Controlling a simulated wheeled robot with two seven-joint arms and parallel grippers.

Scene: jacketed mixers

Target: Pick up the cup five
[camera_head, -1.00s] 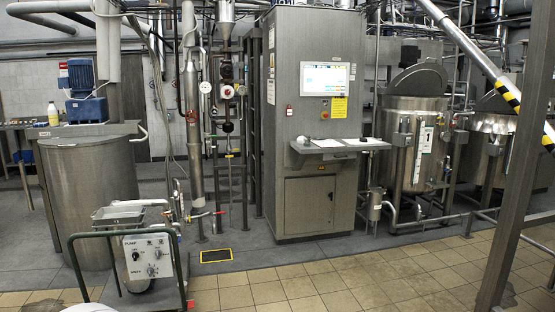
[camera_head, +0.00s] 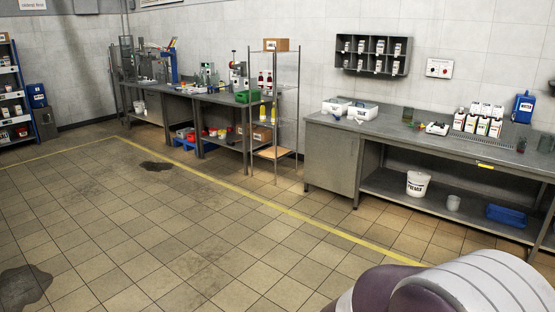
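I cannot make out which thing is cup five; no label with that name is legible. A small pale cup-like container (camera_head: 453,202) stands on the lower shelf of the right workbench (camera_head: 345,122). A small dark green cup-like vessel (camera_head: 407,115) stands on the bench top, and a dark one (camera_head: 521,145) stands near its right front edge. Several white dark-labelled containers (camera_head: 471,123) stand grouped on the bench top. Neither of my grippers is in view.
A white bucket (camera_head: 417,184) and a blue tray (camera_head: 506,215) are on the lower shelf. A wire rack (camera_head: 285,90) stands left of the bench. Dark puddles (camera_head: 22,287) mark the floor. The tiled floor (camera_head: 170,230) is otherwise clear. A purple-and-white rounded body fills the bottom right.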

